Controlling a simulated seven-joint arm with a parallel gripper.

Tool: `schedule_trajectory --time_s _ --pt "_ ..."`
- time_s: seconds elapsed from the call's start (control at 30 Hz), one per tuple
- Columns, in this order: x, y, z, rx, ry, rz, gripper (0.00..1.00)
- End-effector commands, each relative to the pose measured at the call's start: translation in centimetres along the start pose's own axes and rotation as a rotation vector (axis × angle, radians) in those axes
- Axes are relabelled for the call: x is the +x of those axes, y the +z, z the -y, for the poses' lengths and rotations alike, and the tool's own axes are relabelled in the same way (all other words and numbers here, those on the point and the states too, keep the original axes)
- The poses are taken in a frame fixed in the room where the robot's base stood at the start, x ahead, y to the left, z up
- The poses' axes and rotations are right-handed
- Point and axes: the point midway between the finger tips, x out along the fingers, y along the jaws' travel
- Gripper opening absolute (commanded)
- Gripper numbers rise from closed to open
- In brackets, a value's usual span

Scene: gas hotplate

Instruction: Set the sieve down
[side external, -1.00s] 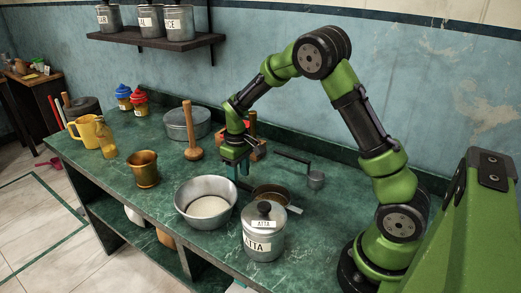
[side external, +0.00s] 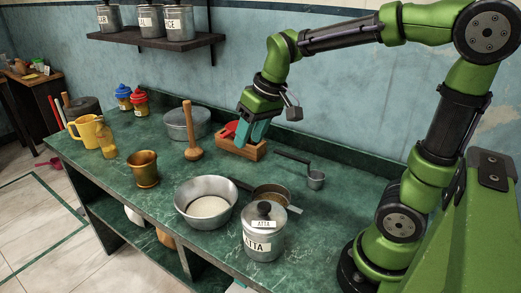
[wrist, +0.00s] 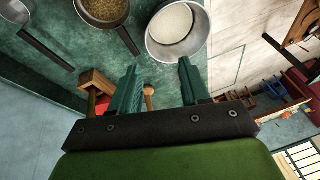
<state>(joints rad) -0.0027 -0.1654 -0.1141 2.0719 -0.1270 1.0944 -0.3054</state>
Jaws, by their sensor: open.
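The sieve (side external: 270,192) is a round shallow pan with a brownish inside and a dark handle. It rests on the green counter behind the ATTA canister, which hides part of it. In the wrist view the sieve (wrist: 108,10) is cut by the top edge, its handle running down to the right. My gripper (side external: 250,136) is open and empty, above the counter in front of the wooden box and apart from the sieve. Its two teal fingers also show spread in the wrist view (wrist: 158,68).
A metal bowl of white powder (side external: 186,205) stands left of the sieve, the ATTA canister (side external: 263,243) in front. A small dipper (side external: 315,180) lies to the right. A wooden box (side external: 257,153) and a wooden pestle (side external: 193,152) stand behind. The counter's right part is fairly clear.

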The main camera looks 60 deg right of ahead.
Motion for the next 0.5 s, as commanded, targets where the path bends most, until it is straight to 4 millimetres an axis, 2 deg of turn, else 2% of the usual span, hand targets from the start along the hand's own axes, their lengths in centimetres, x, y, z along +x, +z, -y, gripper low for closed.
schedule_trajectory --time_s 0.03,0.1,0.23,0.4,0.5 --pt "-1.4 1.6 0.7 0.020 -0.024 -0.050 0.46" --pt "-2.5 3.7 1.5 0.053 -0.052 -0.110 0.46" --pt "-3.7 7.1 2.5 0.105 -0.096 -0.199 0.46" --pt "-4.0 9.6 2.9 0.150 -0.128 -0.267 0.46" --pt "-4.0 10.2 2.9 0.159 -0.135 -0.281 0.46"
